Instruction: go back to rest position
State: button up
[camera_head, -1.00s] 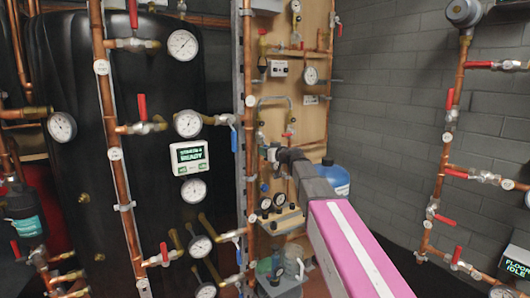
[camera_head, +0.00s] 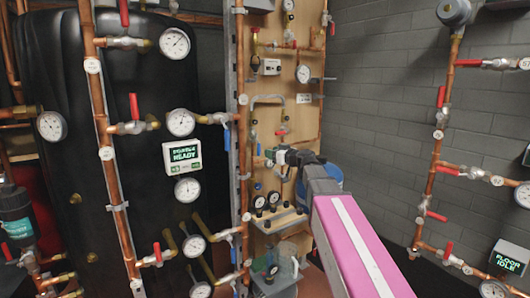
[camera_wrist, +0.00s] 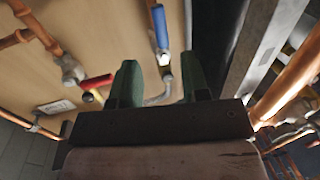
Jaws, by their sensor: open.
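My gripper shows in the wrist view (camera_wrist: 160,85) as two dark green fingers standing apart with nothing between them. Past the fingertips are a blue-handled valve (camera_wrist: 160,28) and a red-handled valve (camera_wrist: 97,82) on the wooden board. In the head view my pink and white arm reaches from the lower right towards the board, and my gripper (camera_head: 268,155) is small at its far end, in front of the board's pipework. Whether it touches anything there cannot be told.
The wooden board (camera_head: 285,125) carries copper pipes, gauges and valves. A black tank (camera_head: 70,190) with red-handled valves and a display reading READY (camera_head: 182,157) stands left. Grey wall pipework (camera_head: 440,135) and a FLOOR IDLE display (camera_head: 509,257) are right.

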jog(key=shift+v, duration=1.05)
jog(key=s+d+f+m+g+h, duration=0.15)
jog(key=s+f, duration=0.25)
jog(key=f, duration=0.5)
jog(key=s+d+f+m+g+h, duration=0.1)
jog(key=s+f+g+h, duration=0.15)
jog(key=f, duration=0.55)
jog(key=s+d+f+m+g+h, duration=0.1)
jog(key=s+d+f+g, duration=0.2)
jog(key=f, duration=0.6)
jog(key=s+d+f+m+g+h, duration=0.2)
jog(key=s+d+f+h, duration=0.1)
jog(key=s+f, duration=0.5)
jog(key=s+d+f+m+g+h, duration=0.3)
jog(key=s+d+f+h, duration=0.1)
jog(key=s+d+f, duration=0.2)
jog(key=s+f, duration=0.1)
jog(key=s, duration=0.1)
jog(key=shift+s+d+f+m, duration=0.15)
jog(key=shift+s+f+m, duration=0.1)
jog(key=shift+f+m, duration=0.15)
